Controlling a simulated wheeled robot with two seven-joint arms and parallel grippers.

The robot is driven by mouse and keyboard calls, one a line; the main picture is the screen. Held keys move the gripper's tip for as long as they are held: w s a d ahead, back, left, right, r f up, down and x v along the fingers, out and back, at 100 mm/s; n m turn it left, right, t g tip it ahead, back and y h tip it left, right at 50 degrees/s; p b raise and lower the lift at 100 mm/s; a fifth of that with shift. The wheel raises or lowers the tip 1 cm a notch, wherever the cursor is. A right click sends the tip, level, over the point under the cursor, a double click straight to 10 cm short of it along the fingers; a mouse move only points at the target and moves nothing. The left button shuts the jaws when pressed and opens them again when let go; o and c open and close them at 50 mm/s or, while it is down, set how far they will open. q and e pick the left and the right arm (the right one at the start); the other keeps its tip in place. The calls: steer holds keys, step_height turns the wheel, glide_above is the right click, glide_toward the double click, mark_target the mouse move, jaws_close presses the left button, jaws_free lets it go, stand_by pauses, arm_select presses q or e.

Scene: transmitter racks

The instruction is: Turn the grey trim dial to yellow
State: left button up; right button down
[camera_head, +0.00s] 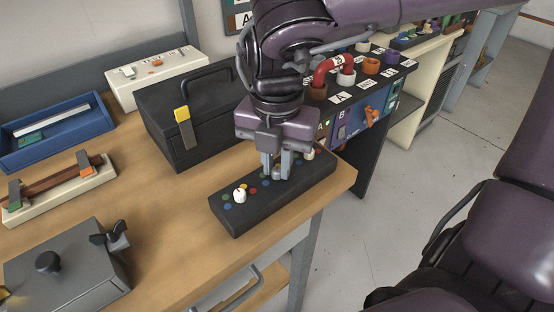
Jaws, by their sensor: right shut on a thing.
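A black dial panel (240,226) lies on the wooden bench near its right corner. A white dial (239,195) stands at its left end with coloured dots around it, and a cream dial (309,153) shows near its right end. My right gripper (275,174) points down over the middle of the panel and is shut on the middle dial, which I take to be the grey trim dial. The fingers mostly hide this dial, so I cannot tell which colour it points to. My left gripper is not in view.
A black toolbox (180,125) stands behind the panel. A grey box (65,270) with dark knobs is at the front left. A blue tray (50,135) and a cream box (155,75) are further back. Bare bench top lies left of the panel.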

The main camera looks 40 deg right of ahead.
mark_target(277, 169)
steer(key=c, duration=1.3)
jaws_free()
steer(key=shift+c, duration=0.2)
steer(key=shift+r, duration=0.4)
step_height(277, 169, up, 6)
steer(key=shift+r+p, duration=0.2)
steer(key=shift+p, duration=0.3)
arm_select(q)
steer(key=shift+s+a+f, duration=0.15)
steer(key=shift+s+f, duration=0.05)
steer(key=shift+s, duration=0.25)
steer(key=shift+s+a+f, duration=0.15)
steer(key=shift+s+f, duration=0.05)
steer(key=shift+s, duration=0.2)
arm_select(e)
steer(key=shift+r, duration=0.3)
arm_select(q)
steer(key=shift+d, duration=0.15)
